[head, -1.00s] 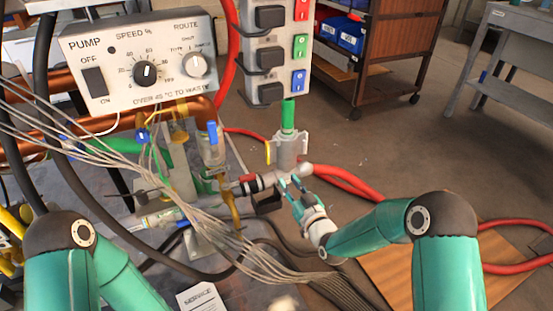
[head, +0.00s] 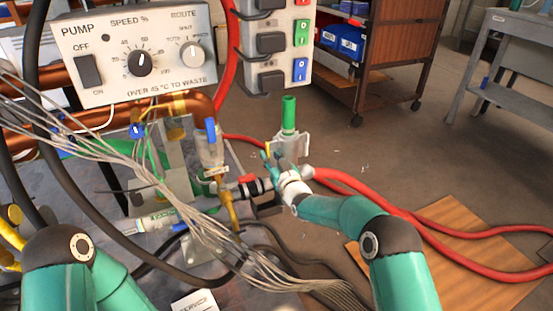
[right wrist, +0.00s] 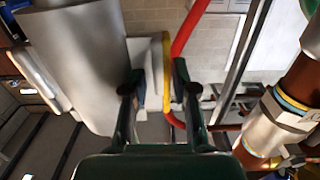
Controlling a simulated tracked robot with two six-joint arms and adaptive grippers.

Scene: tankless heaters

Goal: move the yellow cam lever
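The yellow cam lever (head: 269,147) is a thin upright strip on the left side of a grey metal coupling (head: 293,147), mostly hidden in the head view by my gripper. A green tube (head: 288,113) rises from the coupling. In the right wrist view the yellow lever (right wrist: 167,75) runs lengthwise between the two dark fingers, nearer the right one. My right gripper (right wrist: 156,72) is open around it, with gaps showing; it appears beside the coupling in the head view (head: 271,166). My left gripper is out of view; only that arm's links show at lower left.
A pump control box (head: 135,55) hangs at upper left, with a switch strip (head: 270,45) beside it. Loose grey wires (head: 160,195) cross the bench. A valve with a red handle (head: 247,178) sits just left of my right gripper. Red hoses (head: 400,207) lie on the floor.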

